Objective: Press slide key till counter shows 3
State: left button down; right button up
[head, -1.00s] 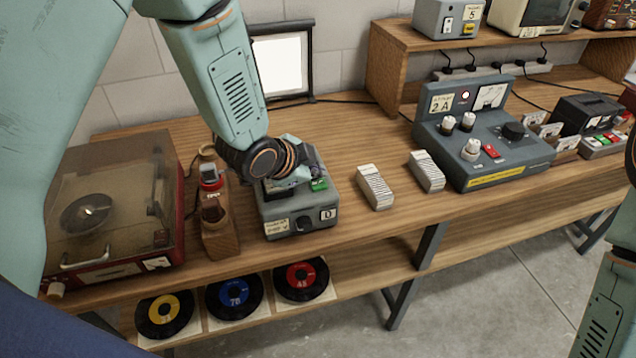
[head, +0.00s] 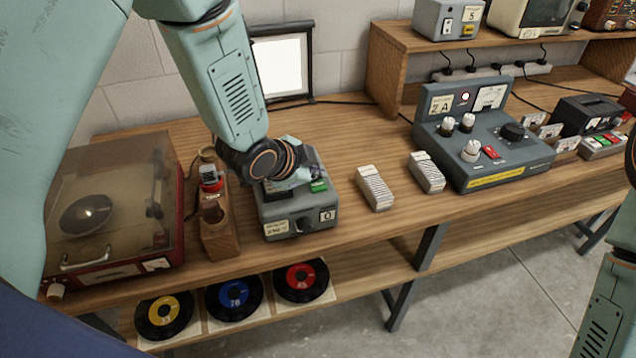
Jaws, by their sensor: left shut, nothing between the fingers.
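The grey slide projector (head: 303,222) stands near the front edge of the bench. Its counter (head: 327,216) at the front right appears to read 0. A green key (head: 319,185) shows on its top right. My left gripper (head: 292,181) is shut and empty, low over the projector's top, just left of the green key. The wrist hides part of the gripper and the projector's top. I cannot tell whether the fingertips touch the projector. My right arm shows at the right edge, but its gripper is out of view.
A wooden stand with a red-topped device (head: 212,186) is close left, beside a record player (head: 110,215). A lit screen (head: 280,65) stands behind.

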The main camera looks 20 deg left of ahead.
aim_at(315, 186)
pick_arm(q)
jog(key=shift+f, duration=0.1)
jog(key=shift+f+b, duration=0.3)
jog(key=shift+f, duration=0.05)
jog(key=shift+f+b, duration=0.3)
jog(key=shift+f, duration=0.15)
dwell(0.7)
dwell(0.3)
jog(key=shift+r+p, duration=0.8)
jog(key=shift+r, duration=0.1)
notch_tip(315, 186, up, 5)
jog(key=p, duration=0.4)
jog(key=shift+r, duration=0.1)
dwell(0.6)
